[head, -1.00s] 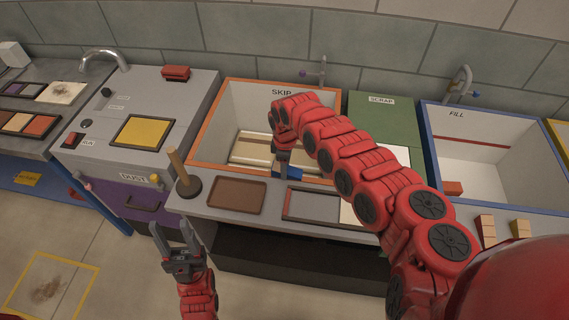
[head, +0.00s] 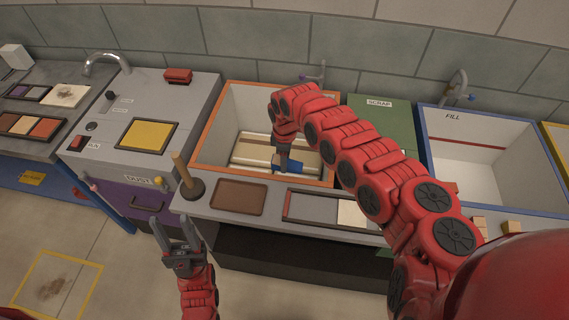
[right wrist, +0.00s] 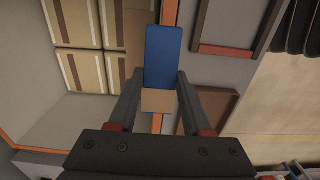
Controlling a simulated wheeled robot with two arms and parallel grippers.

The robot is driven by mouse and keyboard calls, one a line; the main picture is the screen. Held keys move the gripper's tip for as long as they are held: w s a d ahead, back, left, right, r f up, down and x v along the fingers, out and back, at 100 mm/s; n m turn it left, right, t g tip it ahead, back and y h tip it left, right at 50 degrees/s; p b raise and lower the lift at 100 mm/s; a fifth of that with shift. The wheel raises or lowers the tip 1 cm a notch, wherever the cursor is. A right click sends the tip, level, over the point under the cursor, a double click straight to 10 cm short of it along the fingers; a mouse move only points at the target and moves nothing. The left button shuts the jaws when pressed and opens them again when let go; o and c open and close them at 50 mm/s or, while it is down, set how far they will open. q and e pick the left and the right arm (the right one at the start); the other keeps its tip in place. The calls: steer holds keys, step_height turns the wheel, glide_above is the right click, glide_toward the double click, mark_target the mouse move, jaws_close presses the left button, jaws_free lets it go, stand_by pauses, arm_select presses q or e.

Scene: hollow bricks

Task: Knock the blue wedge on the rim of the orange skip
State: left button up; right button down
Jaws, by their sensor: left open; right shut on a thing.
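The orange skip is an open grey bin with an orange rim (head: 209,122); its rim also shows in the right wrist view (right wrist: 170,13). My right gripper (head: 284,152) is shut on the blue wedge (head: 288,168), near the front rim of the skip. In the right wrist view, the blue wedge (right wrist: 165,57) juts forward from between the fingers, with a tan end at the fingertips. The rim passes behind it. I cannot tell whether wedge and rim touch. My left gripper (head: 171,222) is open and empty, low over the floor in front of the counter.
Pale blocks with dark stripes (right wrist: 80,72) lie inside the skip. The counter in front holds a plunger (head: 188,178), a brown tray (head: 238,197) and a divided grey tray (head: 312,207). The blue-rimmed fill bin (head: 485,170) stands at the right.

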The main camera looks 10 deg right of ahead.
mark_target(285, 177)
step_height(285, 177, down, 7)
steer(key=b, duration=0.5)
steer(key=shift+b, duration=0.35)
steer(key=shift+r+p, duration=1.05)
steer(key=shift+r, duration=0.05)
step_height(285, 177, up, 5)
steer(key=p, duration=0.3)
steer(key=shift+f+p, duration=0.1)
steer(key=shift+p, duration=0.25)
steer(key=shift+f, duration=0.15)
